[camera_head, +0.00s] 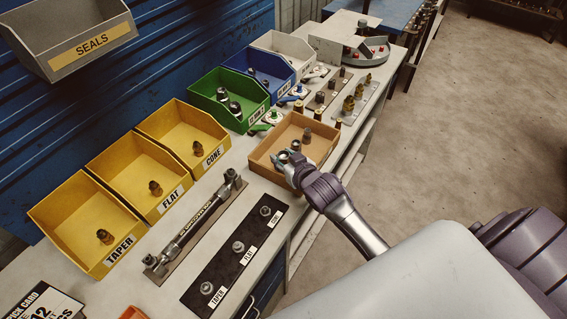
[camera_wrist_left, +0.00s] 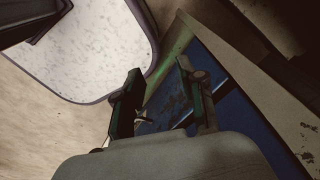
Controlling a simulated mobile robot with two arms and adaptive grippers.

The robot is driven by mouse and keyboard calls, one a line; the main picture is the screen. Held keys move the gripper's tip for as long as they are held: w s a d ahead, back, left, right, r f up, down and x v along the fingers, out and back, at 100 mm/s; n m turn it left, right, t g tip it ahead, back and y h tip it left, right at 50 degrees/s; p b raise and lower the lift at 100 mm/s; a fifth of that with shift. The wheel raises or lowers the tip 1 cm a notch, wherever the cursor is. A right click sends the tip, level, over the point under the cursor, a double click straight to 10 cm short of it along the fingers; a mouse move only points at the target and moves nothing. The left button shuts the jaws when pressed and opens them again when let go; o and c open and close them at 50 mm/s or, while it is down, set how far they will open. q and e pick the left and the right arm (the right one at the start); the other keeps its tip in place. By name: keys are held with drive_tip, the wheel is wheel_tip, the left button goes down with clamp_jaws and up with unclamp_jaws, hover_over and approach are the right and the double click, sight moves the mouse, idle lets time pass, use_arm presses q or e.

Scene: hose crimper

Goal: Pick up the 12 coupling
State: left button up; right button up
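I cannot tell for sure which fitting is the 12 coupling. The green bin (camera_head: 205,84) has a small label that seems to start with 12, and metal couplings (camera_head: 235,109) lie in it. The open tan box (camera_head: 262,151) holds an upright dark metal fitting (camera_head: 307,136). My right gripper (camera_head: 285,158) is at the near left side of the tan box, left of that fitting and apart from it. Its fingers are small and overlap the box, so their opening is unclear. My left gripper (camera_wrist_left: 161,88) shows in the left wrist view with its fingers apart and nothing between them.
Yellow bins marked TAPER (camera_head: 113,249), FLAT and CONE stand left of the green bin. Blue and white bins (camera_head: 290,45) stand beyond it. A hose assembly (camera_head: 190,232) and a black fitting strip (camera_head: 233,262) lie in front. A grey SEALS bin (camera_head: 70,40) hangs above.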

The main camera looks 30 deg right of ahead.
clamp_jaws()
